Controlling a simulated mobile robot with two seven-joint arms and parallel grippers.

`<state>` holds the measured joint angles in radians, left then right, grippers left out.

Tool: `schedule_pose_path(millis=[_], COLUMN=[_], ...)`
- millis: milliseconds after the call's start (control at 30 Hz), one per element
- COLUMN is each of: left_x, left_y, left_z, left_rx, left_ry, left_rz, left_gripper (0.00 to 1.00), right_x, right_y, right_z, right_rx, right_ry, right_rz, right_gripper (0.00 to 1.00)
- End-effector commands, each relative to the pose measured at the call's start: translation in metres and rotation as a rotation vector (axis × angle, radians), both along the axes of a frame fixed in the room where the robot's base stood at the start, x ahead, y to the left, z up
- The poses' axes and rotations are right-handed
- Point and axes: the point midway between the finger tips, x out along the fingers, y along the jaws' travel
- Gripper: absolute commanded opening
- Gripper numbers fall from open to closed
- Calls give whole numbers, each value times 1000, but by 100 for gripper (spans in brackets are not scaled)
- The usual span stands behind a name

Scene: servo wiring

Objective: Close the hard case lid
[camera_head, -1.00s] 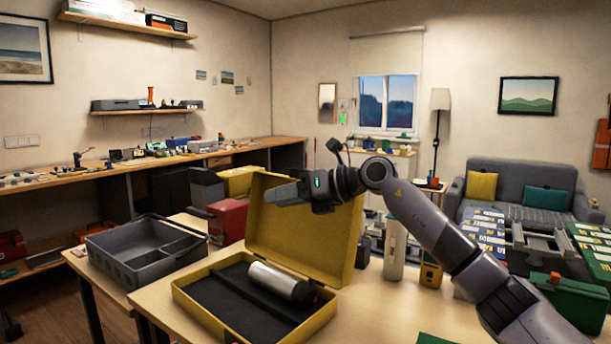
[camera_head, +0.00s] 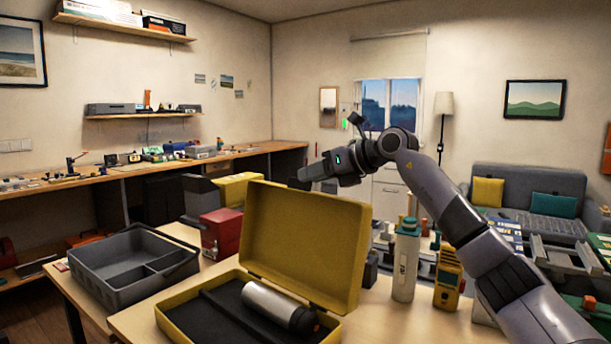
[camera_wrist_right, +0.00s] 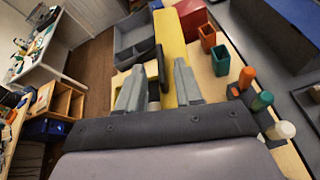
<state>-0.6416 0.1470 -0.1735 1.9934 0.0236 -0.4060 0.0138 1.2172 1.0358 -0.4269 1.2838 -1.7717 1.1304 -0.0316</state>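The yellow hard case (camera_head: 180,318) stands open on the wooden table, its lid (camera_head: 305,240) raised and leaning back. A silver cylinder with a black end (camera_head: 275,305) lies in its dark lining. My right gripper (camera_head: 303,174) is above the lid's top edge in the head view, apparently clear of it. In the right wrist view its two fingers (camera_wrist_right: 157,85) are spread and empty, with the yellow lid's edge (camera_wrist_right: 172,45) seen below and between them. My left gripper is not in view.
A grey divided tray (camera_head: 95,280) sits left of the case. A red box (camera_head: 222,232) is behind it. A white bottle (camera_head: 405,262) and a yellow handheld device (camera_head: 448,280) stand to the right of the lid.

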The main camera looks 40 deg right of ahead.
Motion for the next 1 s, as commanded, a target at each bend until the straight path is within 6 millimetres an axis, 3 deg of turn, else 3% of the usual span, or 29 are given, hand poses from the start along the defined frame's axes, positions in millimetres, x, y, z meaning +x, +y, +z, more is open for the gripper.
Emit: schedule_pose_path(millis=[200,533,667,1000], left_x=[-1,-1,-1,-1], left_y=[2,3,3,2], left_z=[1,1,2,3], left_rx=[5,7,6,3], left_ry=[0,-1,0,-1], left_rz=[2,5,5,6], left_gripper=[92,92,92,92], right_x=[22,26,26,26], right_y=[6,7,7,7], right_z=[-8,-11,-11,-10], right_rx=[1,-2,-1,-8], right_ry=[-2,-1,-1,-3], right_rz=[1,1,0,1], right_gripper=[35,35,0,0])
